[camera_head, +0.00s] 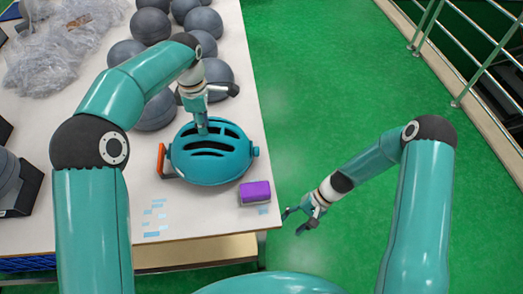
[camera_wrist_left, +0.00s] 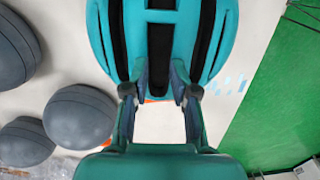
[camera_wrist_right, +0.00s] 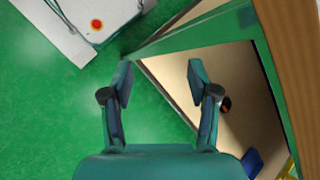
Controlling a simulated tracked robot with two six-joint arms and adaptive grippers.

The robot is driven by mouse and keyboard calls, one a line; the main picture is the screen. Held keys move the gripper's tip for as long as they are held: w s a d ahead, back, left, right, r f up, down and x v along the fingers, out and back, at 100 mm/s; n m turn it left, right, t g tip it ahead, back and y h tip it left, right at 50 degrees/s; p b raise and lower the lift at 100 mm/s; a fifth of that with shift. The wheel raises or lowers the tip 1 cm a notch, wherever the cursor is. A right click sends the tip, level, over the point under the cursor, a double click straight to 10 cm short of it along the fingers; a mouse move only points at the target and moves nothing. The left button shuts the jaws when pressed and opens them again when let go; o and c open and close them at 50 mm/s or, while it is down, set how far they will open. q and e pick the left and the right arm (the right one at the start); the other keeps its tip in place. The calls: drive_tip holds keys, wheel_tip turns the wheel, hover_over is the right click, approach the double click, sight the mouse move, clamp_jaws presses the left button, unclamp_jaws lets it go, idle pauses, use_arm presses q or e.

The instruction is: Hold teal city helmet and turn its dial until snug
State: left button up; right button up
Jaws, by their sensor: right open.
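The teal helmet (camera_head: 212,155) rests on the table near its right edge, black vents facing up, with an orange strap or clip (camera_head: 161,160) at its left side. My left gripper (camera_head: 202,125) reaches down onto the helmet's back top. In the left wrist view its two fingers (camera_wrist_left: 159,85) straddle the middle ribs of the helmet (camera_wrist_left: 160,35) and appear closed on them. The dial cannot be made out. My right gripper (camera_head: 301,217) is open and empty, beyond the table's right edge above the green floor. Its spread fingers (camera_wrist_right: 160,85) show in the right wrist view.
A purple block (camera_head: 255,193) lies at the table's front right corner, close to the helmet. Several dark grey balls (camera_head: 160,108) and clear plastic wrap (camera_head: 65,50) fill the back of the white table (camera_head: 190,215). A metal railing (camera_head: 465,90) runs along the right. The floor (camera_head: 330,90) between is clear.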

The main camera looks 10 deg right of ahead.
drive_tip(key=w+d+r+m+t+y, duration=0.25)
drive_tip(key=w+r+y, duration=0.25)
drive_tip(key=w, duration=0.5)
drive_tip(key=m+t+y, duration=0.3)
drive_tip(key=t+y, duration=0.1)
drive_tip(key=y, duration=0.1)
approach(261, 159)
wheel_tip(261, 159, up, 4)
drive_tip(key=shift+n, duration=0.25)
drive_tip(key=x, duration=1)
clamp_jaws()
